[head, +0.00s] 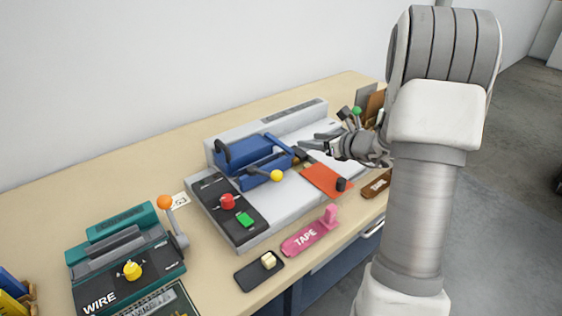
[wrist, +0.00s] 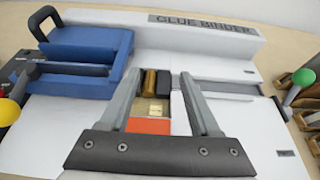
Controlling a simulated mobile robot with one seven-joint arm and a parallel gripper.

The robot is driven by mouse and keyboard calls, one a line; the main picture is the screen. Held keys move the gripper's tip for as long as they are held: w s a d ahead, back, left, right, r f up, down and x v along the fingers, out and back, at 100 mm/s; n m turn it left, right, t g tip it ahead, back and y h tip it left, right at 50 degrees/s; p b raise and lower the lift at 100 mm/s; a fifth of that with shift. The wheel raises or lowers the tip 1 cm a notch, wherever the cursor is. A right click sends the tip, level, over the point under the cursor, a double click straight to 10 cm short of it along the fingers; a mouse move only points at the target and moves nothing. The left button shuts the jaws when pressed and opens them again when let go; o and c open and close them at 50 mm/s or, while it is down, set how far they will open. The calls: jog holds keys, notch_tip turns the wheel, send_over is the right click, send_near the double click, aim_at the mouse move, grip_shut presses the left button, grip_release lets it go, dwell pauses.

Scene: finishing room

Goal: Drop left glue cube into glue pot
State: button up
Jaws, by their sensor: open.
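My gripper (head: 309,142) is open over the middle of the glue binder; it also shows in the wrist view (wrist: 162,76), its fingers apart. Between the fingers, in the wrist view, is a small dark opening, apparently the glue pot, with an amber-brown block (wrist: 150,83) at its far part. A pale cream cube (wrist: 155,108) lies nearer, between the fingers and touching neither. It appears to be a glue cube; I cannot tell whether it is inside the pot or above it. In the head view a cream cube (head: 268,260) sits on a black tray (head: 252,276) at the table's front.
The binder's blue clamp (head: 248,158) with a yellow knob (head: 277,175) is left of my gripper. A red sheet (head: 325,181) lies before it. A pink tape dispenser (head: 308,236) and teal wire machine (head: 125,262) stand nearby. A green-knobbed lever (wrist: 304,77) is at right.

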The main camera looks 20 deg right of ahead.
jog(key=p+v, duration=0.2)
jog(key=v, duration=1.5)
jog(key=shift+r, duration=0.15)
jog(key=shift+s+d, duration=0.1)
jog(key=shift+s, duration=0.05)
